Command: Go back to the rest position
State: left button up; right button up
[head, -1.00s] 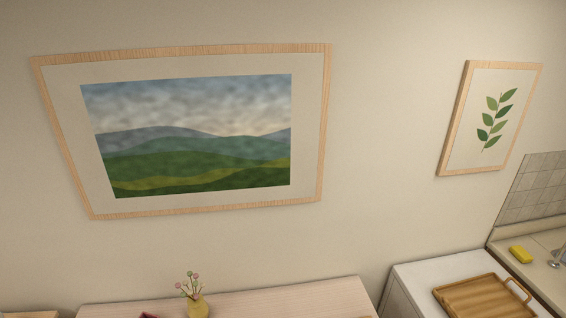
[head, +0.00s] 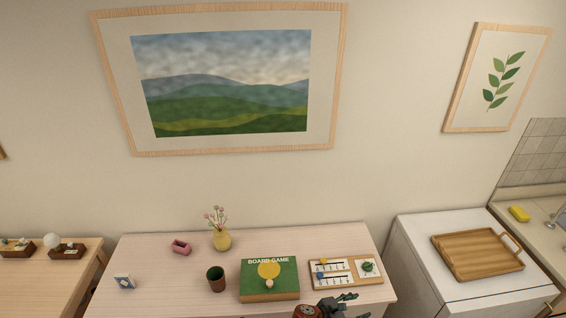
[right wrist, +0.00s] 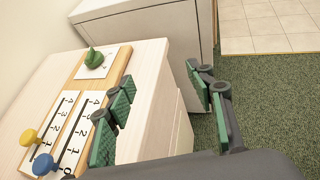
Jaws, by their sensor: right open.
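My right gripper (head: 342,303) shows at the bottom of the head view, at the front right edge of the light wooden table (head: 160,262). In the right wrist view its two green-padded fingers (right wrist: 160,100) stand apart with nothing between them. My left gripper is not in view.
A wooden tray (head: 478,254) lies on the white cabinet (head: 415,262) at right.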

jog(key=s+d+f+m+g+y, duration=0.1)
jog(key=s+f+m+g+y, duration=0.1)
jog(key=s+f+m+y, duration=0.5)
jog(key=s+d+f+m+g, duration=0.1)
jog(key=s+m, duration=0.4)
jog(key=s, duration=0.6)
jog(key=s+d+r+m+t+y, duration=0.1)
jog(key=s+d+r+m+y, duration=0.35)
jog(key=s+r+m, duration=0.7)
jog(key=s+f+n+b, duration=0.25)
jog(key=f+b, duration=0.25)
jog(key=f, duration=3.2)
pick_arm(q)
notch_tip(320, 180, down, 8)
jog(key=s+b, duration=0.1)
jog(key=b, duration=0.2)
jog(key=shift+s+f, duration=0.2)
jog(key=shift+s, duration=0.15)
pick_arm(e)
jog(key=s+f+g, duration=0.2)
jog(key=s+f, duration=1.8)
jog(key=shift+a+f, duration=0.25)
jog(key=shift+f, duration=0.15)
